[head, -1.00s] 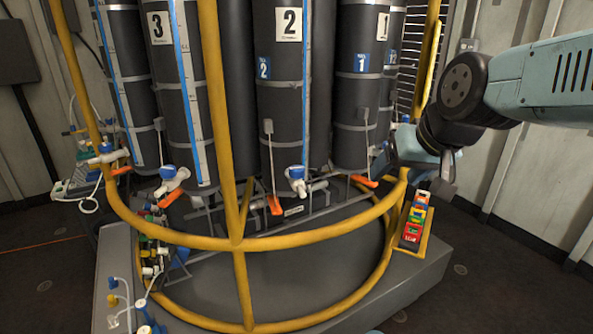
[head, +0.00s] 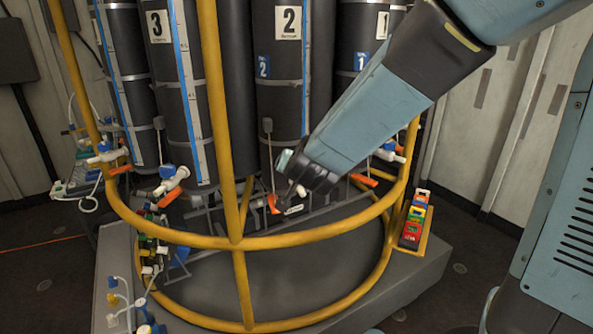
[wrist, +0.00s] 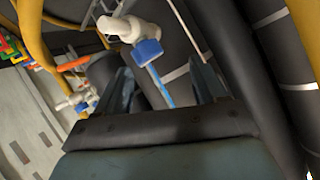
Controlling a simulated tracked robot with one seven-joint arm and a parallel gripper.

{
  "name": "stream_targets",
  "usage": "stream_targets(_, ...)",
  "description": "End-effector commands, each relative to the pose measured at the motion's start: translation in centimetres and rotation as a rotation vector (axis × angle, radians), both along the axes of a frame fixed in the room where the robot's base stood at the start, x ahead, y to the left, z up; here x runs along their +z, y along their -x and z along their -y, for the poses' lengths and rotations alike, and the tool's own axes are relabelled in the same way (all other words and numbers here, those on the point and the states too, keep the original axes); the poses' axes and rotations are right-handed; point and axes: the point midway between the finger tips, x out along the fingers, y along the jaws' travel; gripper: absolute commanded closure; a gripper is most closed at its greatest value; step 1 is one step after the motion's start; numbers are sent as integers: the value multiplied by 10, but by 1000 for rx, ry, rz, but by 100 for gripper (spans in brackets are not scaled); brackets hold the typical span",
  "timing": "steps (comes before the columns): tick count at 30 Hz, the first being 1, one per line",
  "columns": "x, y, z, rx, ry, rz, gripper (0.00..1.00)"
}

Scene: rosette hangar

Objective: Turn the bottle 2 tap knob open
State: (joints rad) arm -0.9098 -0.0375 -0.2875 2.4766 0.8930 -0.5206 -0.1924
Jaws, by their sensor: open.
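Bottle 2 (head: 275,100) is a dark upright cylinder with a white "2" label and a blue tag. In the head view, my gripper (head: 290,185) is in front of its lower end and hides most of its tap. The wrist view shows a white tap (wrist: 115,27) with a blue knob (wrist: 148,52), which appears to be the bottle 2 tap. The knob lies ahead of my open gripper (wrist: 163,75), between the lines of its two fingers and apart from them. An orange handle (head: 274,204) sits just below the gripper.
A yellow tubular frame (head: 228,150) rings the bottles, with a post left of bottle 2. Bottle 3 (head: 178,80) and bottle 1 (head: 360,60) stand either side, with similar taps. A holder with coloured blocks (head: 412,228) is at the right.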

Motion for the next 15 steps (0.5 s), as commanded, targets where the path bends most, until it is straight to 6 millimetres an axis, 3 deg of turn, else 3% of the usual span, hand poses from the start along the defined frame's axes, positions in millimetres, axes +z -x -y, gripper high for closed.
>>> stream_targets(6, -27, 3, -21, -116, 103, 94, 29)
stream_targets(15, -44, 24, -33, -260, 272, 251, 29)
